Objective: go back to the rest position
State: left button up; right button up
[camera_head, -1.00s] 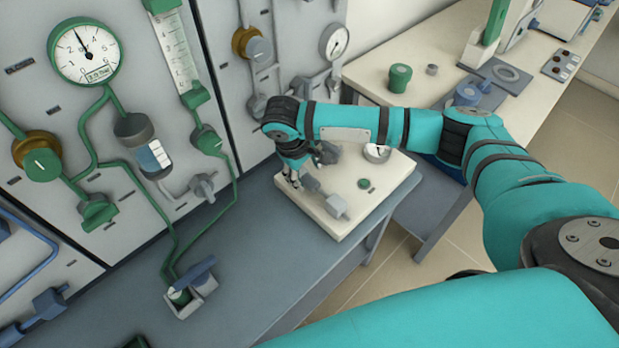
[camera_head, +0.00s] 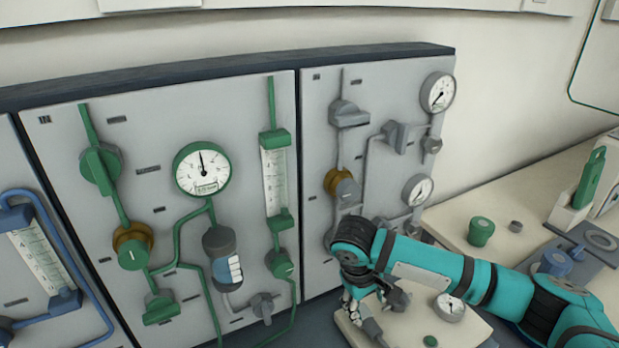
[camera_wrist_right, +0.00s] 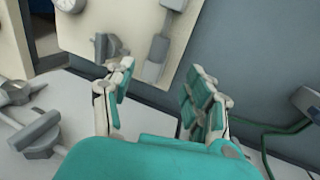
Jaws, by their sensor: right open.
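My right gripper (camera_head: 368,318) hangs at the end of the teal right arm, over the left part of the cream block (camera_head: 473,333) on the bench. In the right wrist view my right gripper (camera_wrist_right: 158,100) is open, with nothing between its two teal-padded fingers. The cream block (camera_wrist_right: 80,38) and a grey valve handle (camera_wrist_right: 158,55) on it show just beyond the fingertips. I cannot tell whether the fingers touch anything. My left gripper is not in view.
A grey panel with green piping and a dial gauge (camera_head: 202,169) stands at the left. A second grey panel (camera_head: 320,110) stands behind my right arm. A cream table (camera_head: 452,217) at the right bears a green knob (camera_head: 481,231) and a blue valve (camera_head: 556,262).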

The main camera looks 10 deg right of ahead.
jog(key=s+a+f+n+t+y, duration=0.2)
jog(key=s+a+f+y, duration=0.45)
jog(key=s+a, duration=0.65)
jog(key=s+d+f+m+h, duration=0.3)
jog(key=s+d+m, duration=0.1)
jog(key=s+d, duration=0.95)
notch_tip(320, 180, down, 25)
jog(key=d, duration=0.1)
jog(key=s+d+f+g, duration=0.2)
jog(key=s+d+f, duration=0.1)
jog(key=s+f, duration=1.3)
jog(key=shift+f+n+h, duration=0.3)
jog(key=shift+f+h, duration=0.05)
jog(key=shift+f, duration=0.05)
jog(key=shift+s, duration=0.1)
